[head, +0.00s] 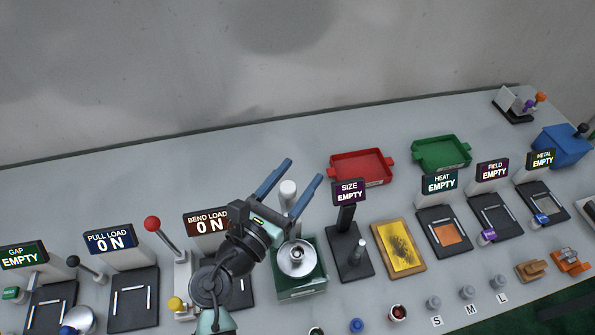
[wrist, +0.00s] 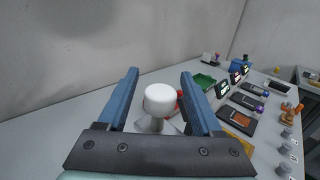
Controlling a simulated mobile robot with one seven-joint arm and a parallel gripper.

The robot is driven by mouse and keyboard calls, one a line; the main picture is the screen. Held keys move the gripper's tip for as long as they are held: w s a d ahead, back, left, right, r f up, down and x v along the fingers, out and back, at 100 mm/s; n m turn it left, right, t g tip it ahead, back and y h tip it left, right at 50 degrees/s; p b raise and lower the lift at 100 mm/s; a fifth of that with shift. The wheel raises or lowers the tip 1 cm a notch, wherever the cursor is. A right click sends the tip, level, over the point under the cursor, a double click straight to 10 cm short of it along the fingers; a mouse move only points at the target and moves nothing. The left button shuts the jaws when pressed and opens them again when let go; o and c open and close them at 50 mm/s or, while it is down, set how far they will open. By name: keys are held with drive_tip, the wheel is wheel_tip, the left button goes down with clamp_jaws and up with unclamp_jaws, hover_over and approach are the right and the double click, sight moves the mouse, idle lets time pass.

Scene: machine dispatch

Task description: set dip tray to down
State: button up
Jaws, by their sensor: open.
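A post with a white cylindrical knob (head: 288,187) rises behind the dish. My gripper (head: 302,170) is open, with its blue fingers on either side of the knob in the head view. In the wrist view the white knob (wrist: 160,99) shows between the open fingers (wrist: 160,73), with a gap on both sides. I cannot tell the knob's exact depth between them. My arm hides part of the box's left side.
Left stands a red-ball lever (head: 152,224) by the bend load station. Right are the size stand (head: 345,262), a yellow pad (head: 417,262) and several display stations. Red (head: 360,182) and green (head: 467,165) trays lie behind. The back left of the table is clear.

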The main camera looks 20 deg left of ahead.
drive_tip(key=shift+w+d, duration=0.1)
drive_tip(key=shift+w, duration=0.1)
drive_tip(key=shift+c, duration=0.2)
clamp_jaws()
drive_tip(key=shift+f, duration=0.1)
idle(1.1)
